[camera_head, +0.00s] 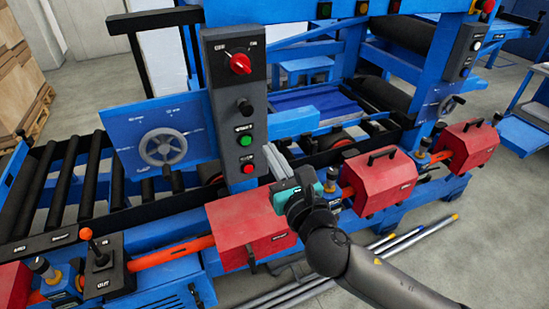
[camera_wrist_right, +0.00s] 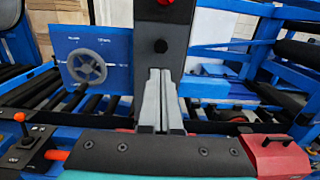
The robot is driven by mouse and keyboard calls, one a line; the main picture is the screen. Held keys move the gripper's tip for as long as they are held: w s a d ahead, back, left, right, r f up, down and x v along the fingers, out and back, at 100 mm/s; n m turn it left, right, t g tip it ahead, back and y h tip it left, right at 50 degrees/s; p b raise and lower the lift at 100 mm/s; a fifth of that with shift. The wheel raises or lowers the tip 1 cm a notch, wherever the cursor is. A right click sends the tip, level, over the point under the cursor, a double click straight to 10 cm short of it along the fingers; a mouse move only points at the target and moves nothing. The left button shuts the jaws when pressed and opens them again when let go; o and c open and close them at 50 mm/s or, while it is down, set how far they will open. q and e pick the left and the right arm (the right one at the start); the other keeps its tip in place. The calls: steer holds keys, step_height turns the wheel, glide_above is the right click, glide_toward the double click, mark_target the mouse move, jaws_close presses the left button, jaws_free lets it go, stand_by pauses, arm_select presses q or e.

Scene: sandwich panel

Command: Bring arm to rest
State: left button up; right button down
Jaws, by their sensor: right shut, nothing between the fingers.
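My right arm comes in from the lower right of the head view. Its gripper (camera_head: 278,166) is shut and empty, in front of the lower part of the grey control panel (camera_head: 233,110) and above a red box (camera_head: 250,228). In the right wrist view the two grey fingers (camera_wrist_right: 160,100) are together, pointing at the panel's lower part. They hide some of it. I cannot tell whether the fingertips touch the panel. The panel carries a red rotary switch (camera_head: 240,64), a black knob (camera_head: 244,106), a green button (camera_head: 246,141) and a red button (camera_head: 247,169). My left gripper is not in view.
A blue machine frame with black rollers (camera_head: 87,172) and a handwheel (camera_head: 164,147) surrounds the panel. A lever box (camera_head: 97,262) stands at the lower left. More red boxes (camera_head: 380,182) line the front.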

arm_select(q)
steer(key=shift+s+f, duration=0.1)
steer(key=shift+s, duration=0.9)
arm_select(e)
steer(key=shift+s+d, duration=0.1)
steer(key=shift+s, duration=0.2)
